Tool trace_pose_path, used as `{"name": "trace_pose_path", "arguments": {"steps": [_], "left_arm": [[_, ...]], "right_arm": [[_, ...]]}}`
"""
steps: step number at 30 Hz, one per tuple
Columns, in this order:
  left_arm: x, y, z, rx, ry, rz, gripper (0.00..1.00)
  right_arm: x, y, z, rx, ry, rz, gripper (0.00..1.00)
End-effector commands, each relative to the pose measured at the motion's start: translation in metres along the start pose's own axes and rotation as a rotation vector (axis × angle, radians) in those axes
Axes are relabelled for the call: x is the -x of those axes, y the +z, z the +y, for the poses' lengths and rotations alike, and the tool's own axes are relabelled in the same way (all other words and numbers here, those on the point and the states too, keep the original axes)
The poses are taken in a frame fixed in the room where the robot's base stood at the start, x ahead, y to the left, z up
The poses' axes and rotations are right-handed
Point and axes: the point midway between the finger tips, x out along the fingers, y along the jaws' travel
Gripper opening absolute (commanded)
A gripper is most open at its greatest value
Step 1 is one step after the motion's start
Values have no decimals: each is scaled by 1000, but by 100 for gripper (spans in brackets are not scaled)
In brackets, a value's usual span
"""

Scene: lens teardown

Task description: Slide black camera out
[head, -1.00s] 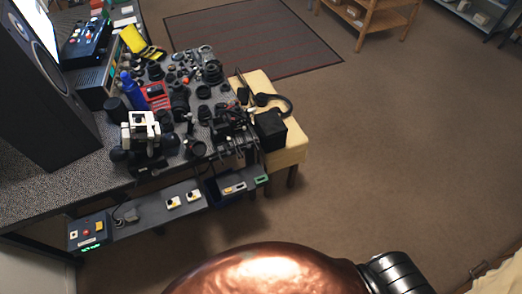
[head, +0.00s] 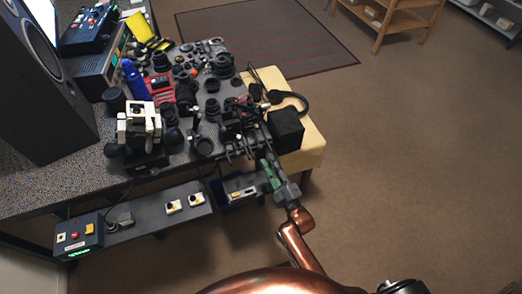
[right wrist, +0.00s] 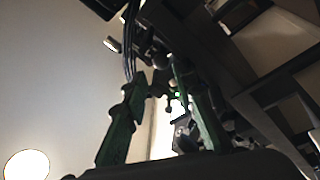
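A dark, camera-like cluster (head: 238,116) sits at the table's right edge in the head view, among thin black stands. I cannot tell for sure which dark item is the black camera. My right gripper (head: 268,165) is just in front of the table's right corner, close to this cluster and below it in the picture. Its two green fingers stand apart in the right wrist view (right wrist: 160,78), with no object clearly held between them. Small dark parts show beyond the fingers, too dim to name. My left gripper is not in view.
A crowded speckled table (head: 40,190) holds lenses, a white-and-black device (head: 139,124) and a tall speaker (head: 45,90). A low shelf (head: 150,219) below carries small devices. A black box (head: 286,130) stands on a yellow stool (head: 312,146). Open floor lies right.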

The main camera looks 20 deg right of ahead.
Motion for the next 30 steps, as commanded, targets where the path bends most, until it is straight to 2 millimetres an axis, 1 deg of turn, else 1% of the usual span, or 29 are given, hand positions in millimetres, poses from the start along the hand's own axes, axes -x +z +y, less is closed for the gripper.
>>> {"name": "trace_pose_path", "arguments": {"steps": [1,6,9,12,15,22,30], "left_arm": [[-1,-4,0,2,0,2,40],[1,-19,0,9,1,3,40],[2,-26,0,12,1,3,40],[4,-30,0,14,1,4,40],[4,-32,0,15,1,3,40],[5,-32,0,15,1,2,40],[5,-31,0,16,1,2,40]], "right_arm": [[-9,0,-1,-1,1,1,26],[-36,1,-2,-2,-2,1,26],[-48,1,-2,-2,-2,-1,26],[-56,1,-2,-2,-3,-2,26],[-59,1,-2,-2,-4,-2,26],[-60,1,-2,-2,-4,-2,26],[-60,1,-2,-2,-4,-2,8]]}}
